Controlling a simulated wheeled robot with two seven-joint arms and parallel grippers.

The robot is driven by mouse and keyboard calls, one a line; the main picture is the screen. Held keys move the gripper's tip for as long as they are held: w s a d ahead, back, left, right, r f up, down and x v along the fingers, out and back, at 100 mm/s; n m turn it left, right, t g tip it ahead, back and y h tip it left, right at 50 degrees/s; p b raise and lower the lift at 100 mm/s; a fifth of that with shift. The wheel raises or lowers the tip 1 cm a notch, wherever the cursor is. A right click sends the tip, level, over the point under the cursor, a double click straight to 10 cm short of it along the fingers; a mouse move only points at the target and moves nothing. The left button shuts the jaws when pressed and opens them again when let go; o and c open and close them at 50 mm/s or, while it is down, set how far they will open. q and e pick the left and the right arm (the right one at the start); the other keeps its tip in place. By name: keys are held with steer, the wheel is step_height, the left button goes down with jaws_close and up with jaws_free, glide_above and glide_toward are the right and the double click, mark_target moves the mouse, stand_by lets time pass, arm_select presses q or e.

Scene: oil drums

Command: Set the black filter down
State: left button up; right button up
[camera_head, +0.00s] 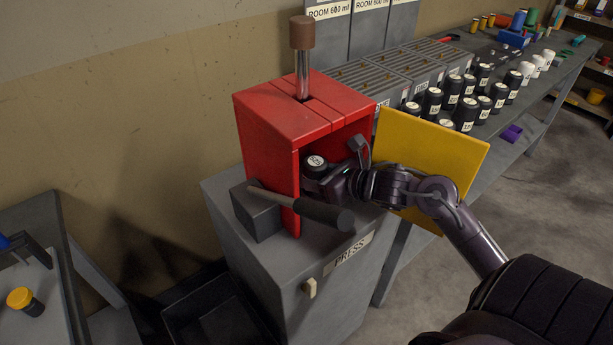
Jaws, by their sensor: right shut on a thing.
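The black filter (314,166) is a short dark cylinder with a white label on its top. It is inside the open red press (285,115), near the front opening. My right gripper (335,182) reaches in from the right and is shut on the filter. The filter's lower part is partly hidden, and I cannot tell whether it touches the press floor. My left gripper is not in view.
The yellow door (440,160) stands open right of the press, close to my right arm. A dark-handled lever (315,210) sticks out in front. The grey press cabinet (300,285) stands beside a bench with several black filters (470,100). A dark bin (215,310) is below left.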

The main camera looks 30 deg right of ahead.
steer(key=w, duration=0.1)
steer(key=w+a, duration=0.1)
steer(key=w, duration=0.1)
step_height(320, 180, down, 3)
steer(key=shift+s+r+p, duration=0.1)
steer(key=shift+p, duration=0.55)
steer(key=shift+f, duration=0.35)
steer(key=shift+f, duration=0.15)
steer(key=o, duration=1.2)
